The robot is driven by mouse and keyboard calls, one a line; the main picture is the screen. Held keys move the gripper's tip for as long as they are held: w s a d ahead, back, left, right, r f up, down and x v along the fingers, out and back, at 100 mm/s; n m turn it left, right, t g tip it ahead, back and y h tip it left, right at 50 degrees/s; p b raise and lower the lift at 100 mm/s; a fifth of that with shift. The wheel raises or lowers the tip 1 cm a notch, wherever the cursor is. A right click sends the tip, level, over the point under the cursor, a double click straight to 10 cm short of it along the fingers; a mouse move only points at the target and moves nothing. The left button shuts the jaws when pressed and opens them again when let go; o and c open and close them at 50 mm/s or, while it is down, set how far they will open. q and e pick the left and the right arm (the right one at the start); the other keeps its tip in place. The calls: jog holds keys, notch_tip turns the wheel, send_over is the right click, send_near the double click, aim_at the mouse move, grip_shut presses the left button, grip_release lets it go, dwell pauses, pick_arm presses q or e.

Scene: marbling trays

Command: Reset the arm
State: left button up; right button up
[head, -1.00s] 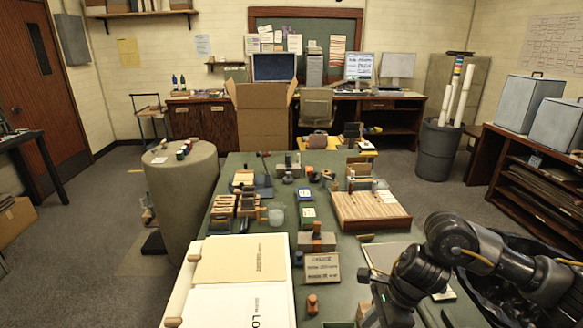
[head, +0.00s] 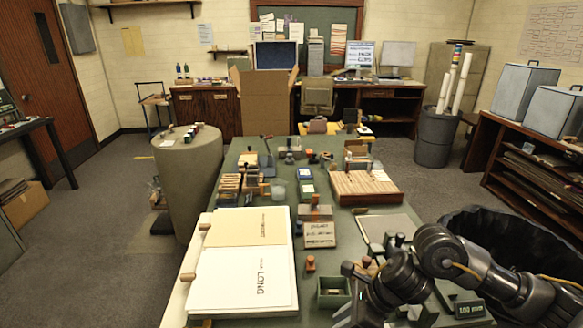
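My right arm comes in from the lower right, over the front right of the green table (head: 235,165). My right gripper (head: 350,312) hangs low near the bottom edge, beside a small green box (head: 333,292). Its fingertips are dark and partly cut off, so I cannot tell whether it is open or shut, and no held object shows. My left arm and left gripper are not in view.
A wooden board (head: 366,187), stamps and small blocks cover the middle. A black-lined bin (head: 520,240) stands at the right, behind my arm.

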jog(key=s+a+m+t+y, duration=0.35)
jog(key=a+m+t, duration=0.25)
jog(key=a+m, duration=0.65)
jog(key=s+d+f+m+t+h, duration=0.1)
jog(key=s+d+f+m+h, duration=0.15)
jog(key=d+m, duration=0.7)
jog(key=s+d+f+m+t+h, duration=0.1)
jog(key=d+f+m+h, duration=0.3)
jog(key=m, duration=1)
jog(key=s+d+f+m+g+h, duration=0.2)
jog(key=s+d+f+m+g, duration=0.1)
jog(key=s+d+m, duration=0.4)
jog(key=s+d+f+m+g+h, duration=0.1)
jog(key=s+d+f+m+g, duration=0.15)
jog(key=s+d+m, duration=0.5)
notch_tip(320, 180, down, 27)
jog(key=s+a+n+g, duration=0.1)
jog(key=s+a+n, duration=0.1)
jog(key=s, duration=0.1)
jog(key=s+d+f+g, duration=0.1)
jog(key=s+d+f, duration=0.1)
jog(key=s+f, duration=1.3)
jog(key=shift+s+d+f+h, duration=0.25)
jog(key=shift+s+d+h, duration=0.05)
jog(key=shift+s, duration=0.3)
